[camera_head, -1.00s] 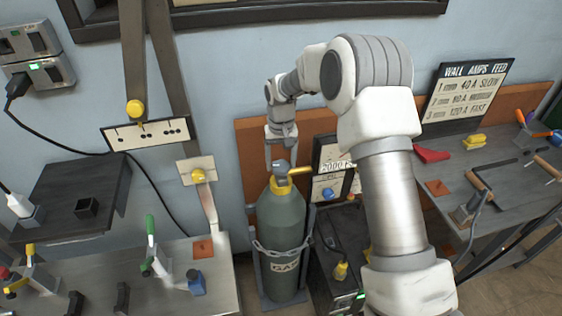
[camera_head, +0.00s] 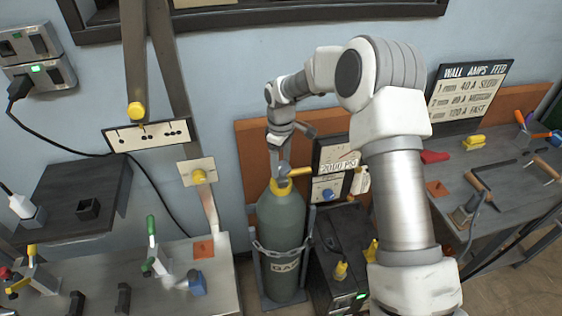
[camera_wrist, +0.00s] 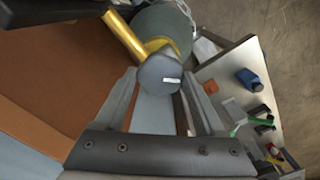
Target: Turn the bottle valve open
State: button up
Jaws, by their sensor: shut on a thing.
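The gas bottle (camera_head: 282,222) is a grey-green cylinder standing upright, chained in its stand below my arm. Its valve is a round grey knob on top with a white mark, seen clearly in the wrist view (camera_wrist: 160,74). A yellow outlet (camera_head: 300,171) sticks out to the right of the valve in the head view; it also shows in the wrist view (camera_wrist: 124,36). My gripper (camera_head: 283,178) points down at the bottle top, with its fingers (camera_wrist: 156,82) on either side of the knob, shut on it. The far finger is partly hidden in the head view.
A dark welder box (camera_head: 340,255) stands right of the bottle. A metal bench (camera_head: 215,285) with clamps is at the left, and a grey workbench (camera_head: 470,190) with tools is at the right. A gauge panel (camera_head: 331,190) is close behind the bottle's right side.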

aim_at(281, 166)
jog(key=n, duration=0.4)
jog(key=shift+r+p, duration=0.1)
jog(key=shift+p, duration=0.3)
jog(key=shift+n+p, duration=0.35)
jog(key=shift+n, duration=1.75)
jog(key=o, duration=1.3)
jog(key=shift+o, duration=0.2)
notch_tip(281, 166, up, 17)
jog(key=shift+r, duration=0.15)
